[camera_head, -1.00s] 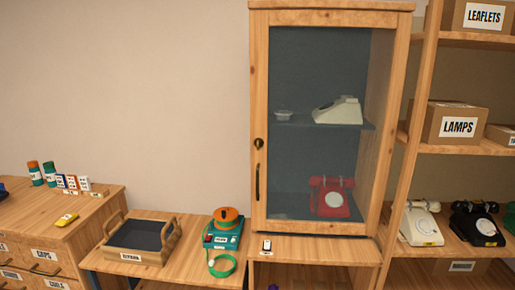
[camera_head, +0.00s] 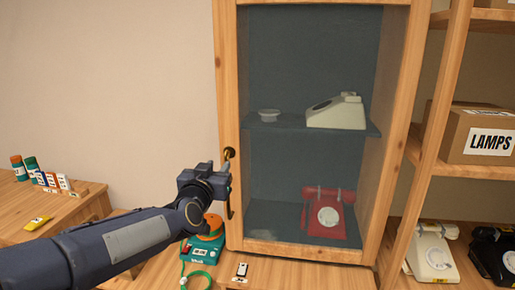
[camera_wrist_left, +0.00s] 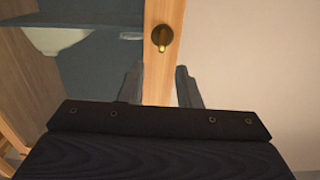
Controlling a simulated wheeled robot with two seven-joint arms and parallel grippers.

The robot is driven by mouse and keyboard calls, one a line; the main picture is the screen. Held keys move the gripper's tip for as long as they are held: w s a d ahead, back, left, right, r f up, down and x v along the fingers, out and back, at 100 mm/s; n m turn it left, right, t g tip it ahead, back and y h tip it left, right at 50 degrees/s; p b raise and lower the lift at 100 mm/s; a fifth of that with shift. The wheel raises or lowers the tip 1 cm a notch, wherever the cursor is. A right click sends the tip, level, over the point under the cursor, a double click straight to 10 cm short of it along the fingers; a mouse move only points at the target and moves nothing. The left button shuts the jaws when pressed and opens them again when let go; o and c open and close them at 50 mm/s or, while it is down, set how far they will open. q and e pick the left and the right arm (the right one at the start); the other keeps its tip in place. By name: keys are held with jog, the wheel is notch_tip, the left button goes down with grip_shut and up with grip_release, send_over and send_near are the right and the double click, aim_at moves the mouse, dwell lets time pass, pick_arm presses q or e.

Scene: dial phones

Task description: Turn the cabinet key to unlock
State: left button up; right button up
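The cabinet (camera_head: 228,75) has a wooden frame with a glass front. A small brass key (camera_head: 229,153) sits in a dark round lock on the left upright of the frame. In the left wrist view the key (camera_wrist_left: 162,40) stands roughly upright in the lock, beyond my fingertips. My left gripper (camera_head: 224,167) is just below and in front of the key in the head view. In the left wrist view my left gripper (camera_wrist_left: 159,84) is open and empty, its fingers apart on either side of the upright. My right gripper is not in view.
A dark door handle (camera_head: 231,205) is below the lock, partly behind my gripper. Inside are a cream phone (camera_head: 340,112) and a red phone (camera_head: 327,213). An orange and teal device (camera_head: 205,243) stands left of the cabinet; a shelf with a LAMPS box (camera_head: 487,140) is right.

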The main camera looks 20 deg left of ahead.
aim_at(225, 154)
pick_arm(q)
jog(key=p+x, duration=0.2)
jog(key=x, duration=0.5)
jog(key=shift+w+a+r, duration=0.1)
jog(key=shift+w+a, duration=0.05)
jog(key=shift+w, duration=0.05)
jog(key=shift+c, duration=0.4)
grip_shut()
